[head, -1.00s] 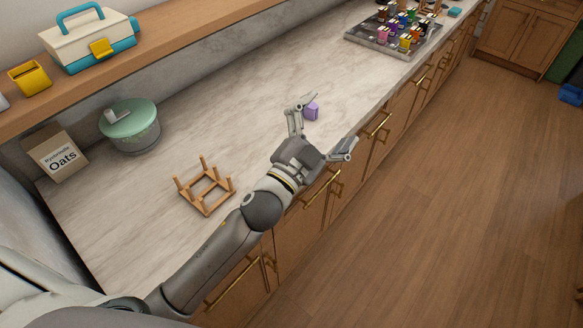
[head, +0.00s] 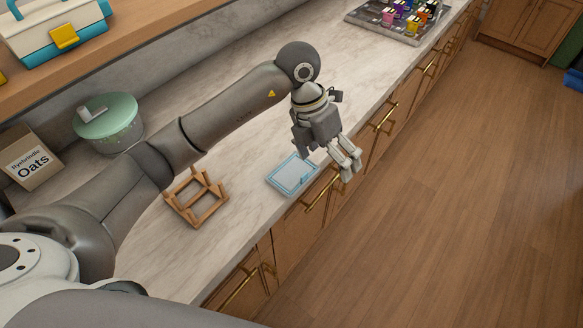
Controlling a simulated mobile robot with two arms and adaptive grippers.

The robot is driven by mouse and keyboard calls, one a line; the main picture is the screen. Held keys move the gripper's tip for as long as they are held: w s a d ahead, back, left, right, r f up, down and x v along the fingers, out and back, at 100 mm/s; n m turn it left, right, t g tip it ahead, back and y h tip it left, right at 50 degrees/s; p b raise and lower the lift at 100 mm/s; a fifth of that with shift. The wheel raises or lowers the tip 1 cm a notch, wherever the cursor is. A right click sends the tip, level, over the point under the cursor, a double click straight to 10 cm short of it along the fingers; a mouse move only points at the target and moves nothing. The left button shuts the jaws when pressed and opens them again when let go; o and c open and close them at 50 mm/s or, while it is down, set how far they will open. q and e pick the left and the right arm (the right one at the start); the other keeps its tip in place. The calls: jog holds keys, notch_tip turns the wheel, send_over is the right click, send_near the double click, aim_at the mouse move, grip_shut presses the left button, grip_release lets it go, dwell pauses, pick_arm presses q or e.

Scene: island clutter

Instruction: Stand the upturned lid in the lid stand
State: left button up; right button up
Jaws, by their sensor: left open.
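The light blue rectangular lid (head: 292,175) lies flat near the counter's front edge, its raised rim facing up. The wooden lid stand (head: 196,198), with several upright pegs, stands to its left on the counter, empty. My left gripper (head: 350,166) is open and empty, pointing down to the right of the lid, over the counter's front edge. It does not touch the lid in this view. My left arm arches over the counter behind the stand and lid. My right gripper is not in view.
A green-lidded pot (head: 109,123) and an oats box (head: 28,158) stand at the back left. A tray (head: 410,38) of colourful small items is at the far end. A shelf (head: 160,38) with a toolbox (head: 56,28) runs above. The marble near the stand is clear.

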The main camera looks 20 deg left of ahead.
pick_arm(q)
jog(key=w+a+n+y, duration=0.1)
jog(key=w+a+y, duration=0.25)
jog(key=a, duration=0.45)
send_over(293, 172)
jog(key=shift+y, duration=0.25)
jog(key=f, duration=0.4)
jog(key=shift+w+d+f, duration=0.15)
jog(key=shift+d+f, duration=0.05)
jog(key=shift+f, duration=0.15)
jog(key=shift+a+f+p, duration=0.1)
jog(key=shift+f+p, duration=0.3)
jog(key=shift+f, duration=0.1)
jog(key=f, duration=0.1)
jog(key=f+p, duration=0.1)
jog(key=f, duration=0.1)
jog(key=shift+s+a+f, duration=0.15)
jog(key=shift+s+f, duration=0.05)
jog(key=shift+f, duration=0.4)
jog(key=shift+w, duration=0.1)
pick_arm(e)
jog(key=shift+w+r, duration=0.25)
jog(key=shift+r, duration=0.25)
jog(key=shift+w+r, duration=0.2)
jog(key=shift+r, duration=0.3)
pick_arm(q)
jog(key=shift+c, duration=0.3)
jog(key=c, duration=0.9)
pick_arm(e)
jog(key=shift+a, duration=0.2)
